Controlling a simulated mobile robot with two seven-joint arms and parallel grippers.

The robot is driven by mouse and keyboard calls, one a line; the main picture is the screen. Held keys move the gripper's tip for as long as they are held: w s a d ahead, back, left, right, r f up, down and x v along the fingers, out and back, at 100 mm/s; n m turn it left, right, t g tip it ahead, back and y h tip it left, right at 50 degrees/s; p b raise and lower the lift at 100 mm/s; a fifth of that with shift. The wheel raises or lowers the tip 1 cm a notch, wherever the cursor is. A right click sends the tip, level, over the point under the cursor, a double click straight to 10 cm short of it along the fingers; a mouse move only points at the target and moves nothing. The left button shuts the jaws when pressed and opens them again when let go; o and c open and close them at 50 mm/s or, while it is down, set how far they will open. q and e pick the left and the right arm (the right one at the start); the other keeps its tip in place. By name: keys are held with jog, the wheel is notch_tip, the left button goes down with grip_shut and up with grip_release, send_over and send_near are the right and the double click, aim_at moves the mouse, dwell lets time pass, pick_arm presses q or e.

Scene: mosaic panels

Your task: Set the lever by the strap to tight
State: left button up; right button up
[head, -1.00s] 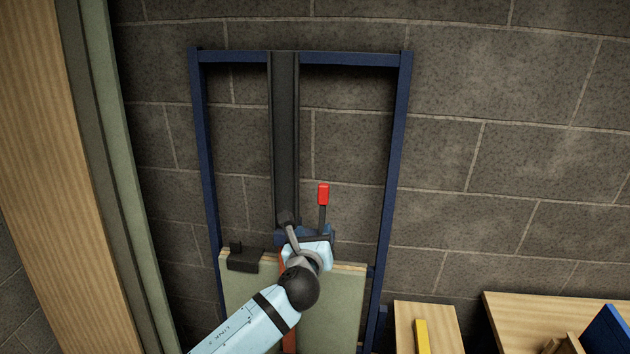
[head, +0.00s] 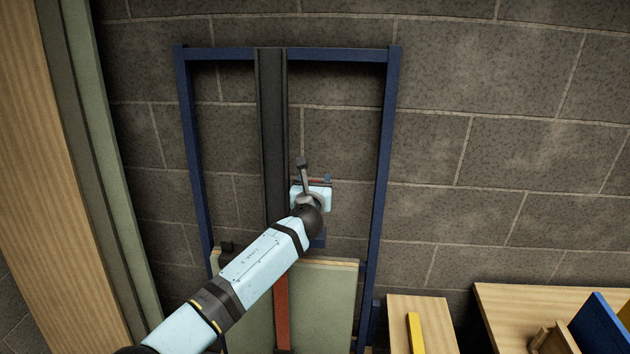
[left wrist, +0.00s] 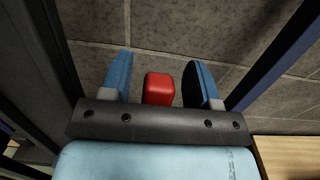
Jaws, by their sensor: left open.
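The lever's red handle (left wrist: 158,88) stands between the two blue fingers of my left gripper (left wrist: 160,74) in the left wrist view. The fingers are apart, with a gap on each side of the handle. In the head view my left gripper (head: 313,181) is in front of the lever and hides nearly all of it; only a thin bit of red shows. The lever's base is mostly hidden behind my wrist. The orange-red strap (head: 282,312) runs down the front of the green panel (head: 325,300), below my arm. My right gripper is not in view.
A blue frame (head: 387,150) with a dark upright rail (head: 271,130) stands against the grey block wall. Wooden boxes (head: 540,300) are at the lower right. A tall board (head: 50,150) stands at left.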

pick_arm(q)
jog(key=shift+w+d, duration=0.1)
jog(key=shift+w, duration=0.45)
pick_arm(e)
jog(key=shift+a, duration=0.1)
